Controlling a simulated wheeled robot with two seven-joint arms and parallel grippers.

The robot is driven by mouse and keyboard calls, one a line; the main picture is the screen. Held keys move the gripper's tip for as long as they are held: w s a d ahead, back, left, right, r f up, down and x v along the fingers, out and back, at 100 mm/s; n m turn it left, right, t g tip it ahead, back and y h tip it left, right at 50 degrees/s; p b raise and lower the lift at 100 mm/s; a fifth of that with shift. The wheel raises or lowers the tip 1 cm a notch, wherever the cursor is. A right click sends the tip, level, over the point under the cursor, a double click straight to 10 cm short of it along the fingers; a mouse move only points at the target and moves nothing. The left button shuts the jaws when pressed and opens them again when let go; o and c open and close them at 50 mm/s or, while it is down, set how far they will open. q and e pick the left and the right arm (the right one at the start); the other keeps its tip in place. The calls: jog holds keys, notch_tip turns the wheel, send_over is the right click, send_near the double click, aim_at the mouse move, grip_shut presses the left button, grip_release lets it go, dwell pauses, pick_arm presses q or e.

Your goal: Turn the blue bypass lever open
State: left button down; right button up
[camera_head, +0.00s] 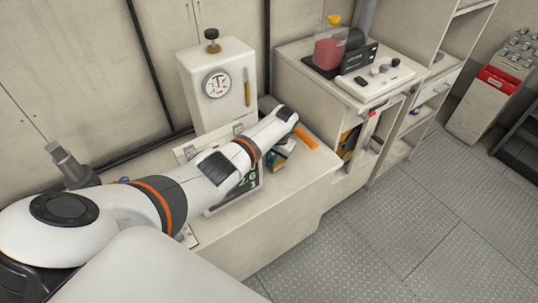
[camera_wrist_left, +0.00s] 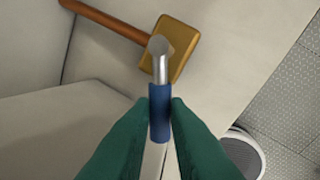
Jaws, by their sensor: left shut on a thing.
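The blue bypass lever shows in the left wrist view as a blue grip (camera_wrist_left: 159,118) on a silver shaft with a rounded end. My left gripper (camera_wrist_left: 159,104) has green fingers, closed on both sides of the blue grip. In the head view my left arm reaches from the left across the bench; the lever and fingertips cannot be made out there. The lever's turn angle cannot be told. My right gripper is in neither view.
A yellow block with a brown handle (camera_wrist_left: 172,48) lies behind the lever's shaft. The pale bench (camera_head: 270,225) carries a white cabinet with a round gauge (camera_head: 216,85) and an orange cylinder (camera_head: 305,138). A side counter holds a red container (camera_head: 328,53). The plated floor (camera_head: 420,215) is clear.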

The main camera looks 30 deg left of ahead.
pick_arm(q)
jog(key=shift+w+d+n+g+h+b, duration=0.3)
jog(key=shift+w+d+n+b, duration=0.3)
jog(key=shift+n+b, duration=1.15)
jog(key=shift+w+d+n+g+h+b, duration=0.15)
jog(key=shift+w+d+n+g+b, duration=0.3)
jog(key=shift+n+b, duration=1.3)
jog(key=shift+w+d+n+g+h+b, duration=0.2)
jog(key=shift+w+d+n+b, duration=0.45)
jog(key=shift+n, duration=2.05)
jog(key=shift+d, duration=0.1)
jog(key=c, duration=1.4)
grip_release()
jog(key=r, duration=0.4)
jog(key=w+r, duration=0.1)
jog(key=r, duration=0.3)
jog(key=w+r, duration=0.1)
jog(key=r, duration=0.2)
jog(key=shift+w+d+r, duration=0.1)
jog(key=shift+d+r, duration=0.3)
